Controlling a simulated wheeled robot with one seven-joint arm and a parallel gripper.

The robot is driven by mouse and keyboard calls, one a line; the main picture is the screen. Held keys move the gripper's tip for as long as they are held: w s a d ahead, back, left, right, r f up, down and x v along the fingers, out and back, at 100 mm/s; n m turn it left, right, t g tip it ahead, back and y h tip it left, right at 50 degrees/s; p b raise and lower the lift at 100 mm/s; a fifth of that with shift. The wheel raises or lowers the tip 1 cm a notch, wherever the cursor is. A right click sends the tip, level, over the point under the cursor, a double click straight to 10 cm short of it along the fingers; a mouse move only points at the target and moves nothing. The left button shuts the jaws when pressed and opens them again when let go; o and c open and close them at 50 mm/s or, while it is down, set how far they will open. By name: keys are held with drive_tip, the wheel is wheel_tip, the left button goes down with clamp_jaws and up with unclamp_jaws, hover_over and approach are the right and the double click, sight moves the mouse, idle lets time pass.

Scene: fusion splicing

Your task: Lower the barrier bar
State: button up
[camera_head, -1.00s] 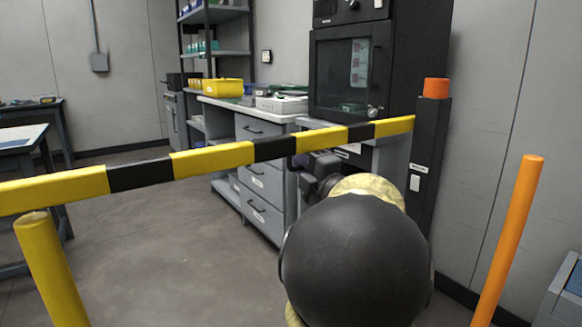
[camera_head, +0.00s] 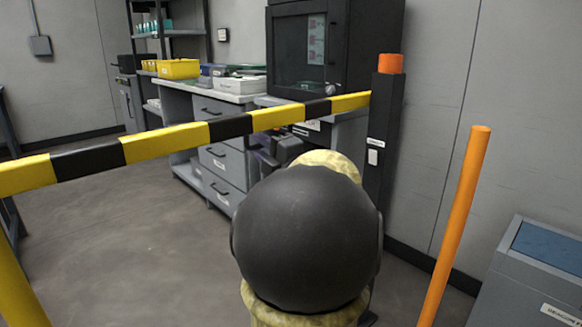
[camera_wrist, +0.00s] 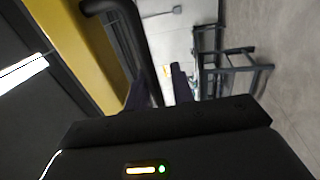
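The yellow-and-black barrier bar (camera_head: 230,127) crosses the head view, sloping from a dark post (camera_head: 383,140) with an orange cap toward the left edge. A yellow post (camera_head: 18,295) stands at its left end; whether they touch is unclear. My rounded black arm joint hides much of the middle. My gripper (camera_head: 272,158) shows only partly beyond it, just below the bar. In the wrist view, the fingers of my gripper (camera_wrist: 159,90) are apart. A black curved tube, seemingly a handle (camera_wrist: 138,35), is beside the left finger, against a yellow surface (camera_wrist: 82,45). I cannot tell whether they touch.
An orange post (camera_head: 457,220) stands at the right, near a grey bin (camera_head: 535,275) with a blue top. Behind the bar are a grey drawer bench (camera_head: 215,160) and a dark cabinet (camera_head: 335,45). Open floor lies at the left.

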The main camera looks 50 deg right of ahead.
drive_tip(key=p+v, duration=0.3)
drive_tip(key=v, duration=1.3)
drive_tip(key=shift+s, duration=0.15)
drive_tip(key=shift+f, duration=0.1)
drive_tip(key=w+m+g+h+p, duration=0.2)
drive_tip(key=w+m+g+p, duration=0.15)
drive_tip(key=w+m, duration=0.4)
drive_tip(key=w+a+f+m+g+p, duration=0.4)
drive_tip(key=w+a+f, duration=0.2)
drive_tip(key=w, duration=0.3)
drive_tip(key=s+a+f+m+g+y+p, duration=0.2)
drive_tip(key=s+a+f+g, duration=0.1)
drive_tip(key=a, duration=0.5)
drive_tip(key=s+a+f+m+g+y+p, duration=0.1)
drive_tip(key=s+a+f+g+p, duration=0.15)
drive_tip(key=a, duration=0.55)
drive_tip(key=s+a+f+m+g+y+p, duration=0.2)
drive_tip(key=s+a+f+g, duration=0.15)
drive_tip(key=a, duration=0.45)
wheel_tip(320, 180, up, 38)
drive_tip(key=p, duration=3.7)
drive_tip(key=shift+w+a+g+p, duration=0.2)
drive_tip(key=shift+a+g+p, duration=0.15)
drive_tip(key=shift+g, duration=0.1)
